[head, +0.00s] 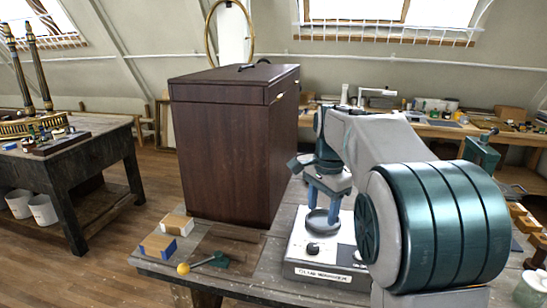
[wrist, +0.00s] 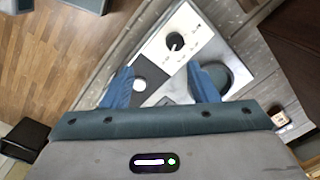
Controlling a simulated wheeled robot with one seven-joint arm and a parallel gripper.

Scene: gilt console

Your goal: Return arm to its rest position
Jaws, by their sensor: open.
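My arm reaches from the right foreground over the wooden workbench (head: 225,263). My gripper (head: 322,203) points down, with its blue fingers spread apart. It is above a white instrument box (head: 318,268) that has a dark knob and a dark round dish (head: 318,222). In the wrist view, my gripper (wrist: 160,88) shows a clear gap between its fingers and holds nothing. A small white disc shows in that gap, and the dish lies partly behind the right finger. I cannot tell whether the fingertips touch the instrument.
A tall dark wooden cabinet (head: 225,150) stands close to the left of my gripper. Two small blocks (head: 157,246) and a yellow-knobbed tool (head: 205,262) lie at the bench's front left. A green vise (head: 480,152) stands at the right. Open floor lies left of the bench.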

